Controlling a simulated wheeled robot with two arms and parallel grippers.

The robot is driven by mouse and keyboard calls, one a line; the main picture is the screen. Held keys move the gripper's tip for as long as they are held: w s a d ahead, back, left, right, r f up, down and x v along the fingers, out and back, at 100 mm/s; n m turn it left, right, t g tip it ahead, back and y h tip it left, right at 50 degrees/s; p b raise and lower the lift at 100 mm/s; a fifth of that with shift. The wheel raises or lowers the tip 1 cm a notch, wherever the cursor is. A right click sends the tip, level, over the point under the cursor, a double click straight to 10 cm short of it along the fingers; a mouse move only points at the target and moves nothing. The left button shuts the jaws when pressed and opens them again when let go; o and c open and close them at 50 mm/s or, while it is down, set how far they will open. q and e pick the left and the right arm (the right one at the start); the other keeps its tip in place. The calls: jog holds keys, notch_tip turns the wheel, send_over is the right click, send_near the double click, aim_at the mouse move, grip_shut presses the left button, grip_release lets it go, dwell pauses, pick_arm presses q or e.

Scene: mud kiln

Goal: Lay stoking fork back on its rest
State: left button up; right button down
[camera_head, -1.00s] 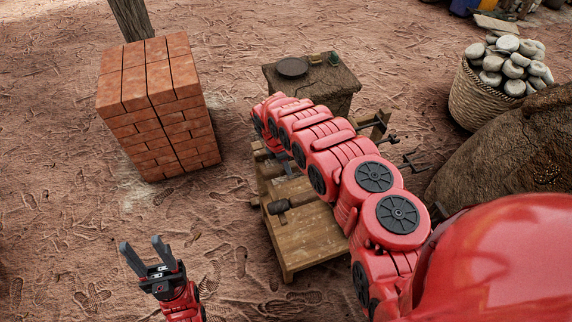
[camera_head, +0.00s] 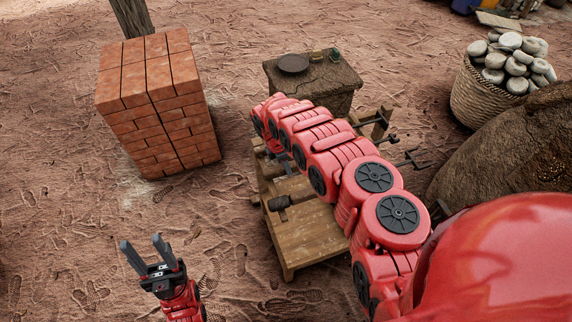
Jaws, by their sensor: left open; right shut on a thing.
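The stoking fork shows its dark tines (camera_head: 412,159) to the right of my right arm; most of its shaft is hidden behind that arm. A dark handle (camera_head: 281,202) shows on the left, over the wooden rest (camera_head: 308,238), and appears to line up with the tines. I cannot tell whether the fork touches the rest. My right gripper (camera_head: 286,166) is mostly hidden under its own arm, above the rest, and is shut on the fork; the grip itself is not clear. My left gripper (camera_head: 146,258) is open and empty, left of the rest and apart from it.
Other long tools (camera_head: 391,139) lie across the rest's far part. A brick stack (camera_head: 155,105) stands at the left. A mud block with a dark plate (camera_head: 293,64) is behind the rest. A stone-filled basket (camera_head: 478,104) and the mud kiln (camera_head: 510,150) are at the right.

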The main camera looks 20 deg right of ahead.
jog(key=shift+f+b, duration=0.35)
jog(key=shift+b, duration=0.05)
dwell(0.4)
jog(key=shift+c, duration=2.2)
grip_release()
jog(key=shift+d+p+v, duration=0.3)
jog(key=shift+p+v, duration=0.6)
jog(key=shift+v, duration=0.6)
jog(key=shift+d+p+v, duration=0.3)
jog(key=shift+p+v, duration=0.65)
jog(key=shift+v, duration=0.55)
jog(key=shift+d+p+v, duration=0.35)
jog(key=shift+p+v, duration=0.55)
jog(key=shift+v, duration=0.6)
jog(key=shift+r, duration=0.15)
